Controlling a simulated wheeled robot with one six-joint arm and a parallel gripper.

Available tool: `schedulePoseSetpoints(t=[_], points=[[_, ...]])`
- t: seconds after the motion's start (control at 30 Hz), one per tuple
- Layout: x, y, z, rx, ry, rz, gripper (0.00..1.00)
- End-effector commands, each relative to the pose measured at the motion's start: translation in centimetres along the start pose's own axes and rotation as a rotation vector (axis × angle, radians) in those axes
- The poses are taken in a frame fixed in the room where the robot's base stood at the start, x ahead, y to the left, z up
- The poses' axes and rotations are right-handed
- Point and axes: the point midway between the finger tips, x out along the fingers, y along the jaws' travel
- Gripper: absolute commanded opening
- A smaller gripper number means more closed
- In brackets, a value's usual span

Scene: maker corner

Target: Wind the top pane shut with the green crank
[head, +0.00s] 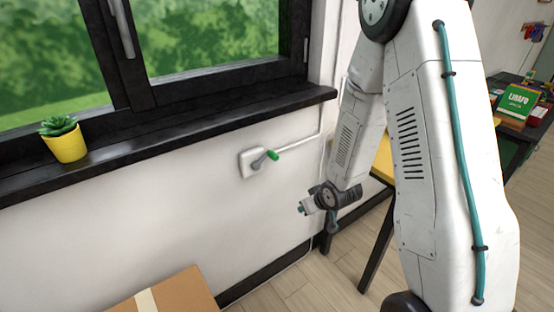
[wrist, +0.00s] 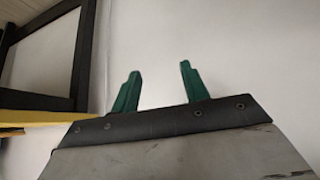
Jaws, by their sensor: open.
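The green crank (head: 272,155) sticks out from a small white wall plate (head: 250,163) below the window sill, with a grey arm and a green handle. A white conduit runs from the plate to the right and up the wall. My gripper (head: 304,208) is right of and below the crank, apart from it. In the wrist view my gripper (wrist: 158,85) shows two green fingers spread apart with nothing between them, facing a white wall. The crank is not in the wrist view. The top pane is out of view; only the lower part of the window (head: 130,55) shows.
A yellow pot with a succulent (head: 66,142) stands on the black sill (head: 200,120). A cardboard box (head: 180,290) is on the floor at the bottom. A dark-legged table with a yellow top (head: 384,158) stands behind my arm. The wall around the crank is clear.

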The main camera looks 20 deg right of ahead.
Motion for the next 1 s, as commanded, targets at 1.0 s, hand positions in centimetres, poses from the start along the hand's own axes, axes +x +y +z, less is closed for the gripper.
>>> schedulePoseSetpoints(t=[1.0], points=[[-1.3,-3.2,-15.4,-0.022,0.927,-0.145,0.45]])
